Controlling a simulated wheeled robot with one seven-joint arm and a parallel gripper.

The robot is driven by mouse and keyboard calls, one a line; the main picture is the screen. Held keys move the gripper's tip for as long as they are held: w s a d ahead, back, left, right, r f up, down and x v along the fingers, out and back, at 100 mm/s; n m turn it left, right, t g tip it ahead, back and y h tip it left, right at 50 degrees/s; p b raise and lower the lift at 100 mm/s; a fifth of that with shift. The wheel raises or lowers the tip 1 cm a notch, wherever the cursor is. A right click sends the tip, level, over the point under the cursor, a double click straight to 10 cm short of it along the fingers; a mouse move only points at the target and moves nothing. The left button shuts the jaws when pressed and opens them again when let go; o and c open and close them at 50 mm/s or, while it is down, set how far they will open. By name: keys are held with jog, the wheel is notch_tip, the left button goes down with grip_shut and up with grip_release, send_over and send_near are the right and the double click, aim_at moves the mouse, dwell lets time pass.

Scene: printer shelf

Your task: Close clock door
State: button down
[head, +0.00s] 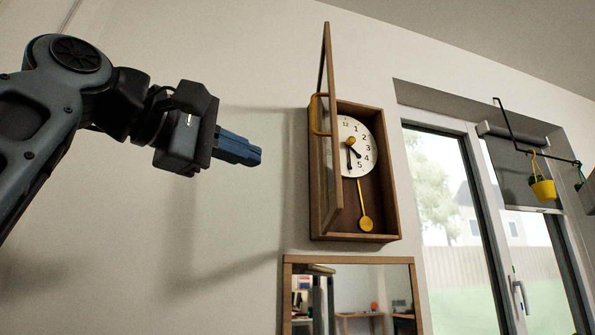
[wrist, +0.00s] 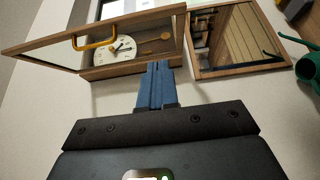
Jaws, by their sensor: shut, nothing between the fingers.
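The wooden wall clock (head: 387,215) hangs on the wall, with a white dial (head: 357,150) and a yellow pendulum inside. Its framed glass door (head: 328,70) is hinged at the left side and stands wide open, swung out from the wall. A yellow handle (head: 314,115) is on the door. The open door (wrist: 40,47) also shows in the wrist view, with the handle (wrist: 92,45) on it. My gripper (head: 258,156) is shut and empty, left of the door and apart from it. In the wrist view my gripper (wrist: 157,66) shows near the clock case's lower edge.
A wood-framed mirror (head: 288,290) hangs just below the clock. The wall left of the clock is bare.

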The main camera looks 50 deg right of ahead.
jog(key=s+d+p, duration=0.3)
jog(key=s+d, duration=0.1)
jog(key=d, duration=0.8)
jog(key=shift+d, duration=0.15)
